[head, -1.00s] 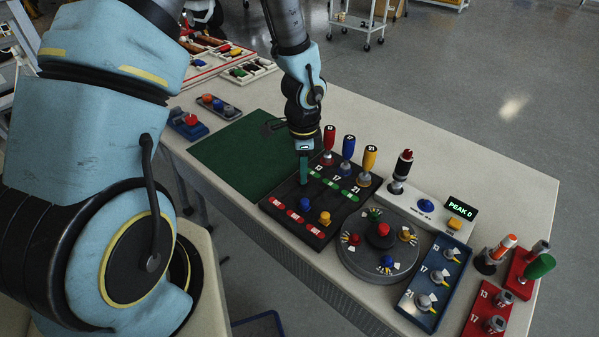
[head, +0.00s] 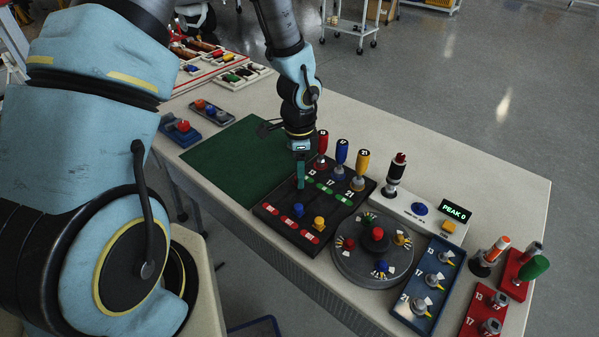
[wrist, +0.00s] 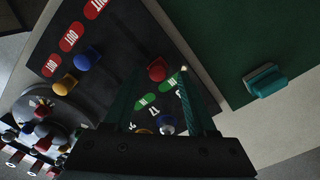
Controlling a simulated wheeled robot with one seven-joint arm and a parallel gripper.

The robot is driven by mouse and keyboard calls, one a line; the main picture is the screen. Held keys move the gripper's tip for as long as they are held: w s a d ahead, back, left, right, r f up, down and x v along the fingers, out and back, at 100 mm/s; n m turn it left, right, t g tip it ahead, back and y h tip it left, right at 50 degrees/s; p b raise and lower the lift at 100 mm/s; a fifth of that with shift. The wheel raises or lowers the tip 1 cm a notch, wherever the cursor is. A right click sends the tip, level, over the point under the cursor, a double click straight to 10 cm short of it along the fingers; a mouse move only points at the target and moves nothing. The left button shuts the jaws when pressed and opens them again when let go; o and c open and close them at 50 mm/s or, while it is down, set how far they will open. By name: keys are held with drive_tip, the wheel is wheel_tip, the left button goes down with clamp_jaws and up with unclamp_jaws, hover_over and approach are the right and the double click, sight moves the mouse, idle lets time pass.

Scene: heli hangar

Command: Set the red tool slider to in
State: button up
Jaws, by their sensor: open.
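The slider panel (head: 268,209) is a black board with three tracks, red OUT labels at the near end and green IN labels at the far end. The red slider knob (wrist: 157,69) shows in the wrist view near the green label end of its track; in the head view my gripper hides it. The blue knob (head: 298,210) and yellow knob (head: 319,223) sit by the OUT labels. My gripper (head: 301,184) points down over the panel's left track. In the wrist view its teal fingers (wrist: 160,72) are apart, with the red knob appearing between their tips; contact cannot be told.
A green mat (head: 232,160) lies to the left. A round dial (head: 350,262) and a blue switch panel (head: 428,295) stand to the right.

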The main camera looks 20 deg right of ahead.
wheel_tip(320, 180, up, 10)
drive_tip(key=b, duration=0.1)
drive_tip(key=shift+a+r, duration=0.1)
drive_tip(key=shift+r, duration=0.05)
idle(0.5)
drive_tip(key=a+r+n, duration=0.3)
drive_tip(key=a+n, duration=0.7)
drive_tip(key=a, duration=0.3)
drive_tip(key=a+r+n+t, duration=0.1)
drive_tip(key=a+r+n, duration=0.3)
drive_tip(key=a+n, duration=0.6)
drive_tip(key=a, duration=0.4)
drive_tip(key=shift+r+t, duration=0.3)
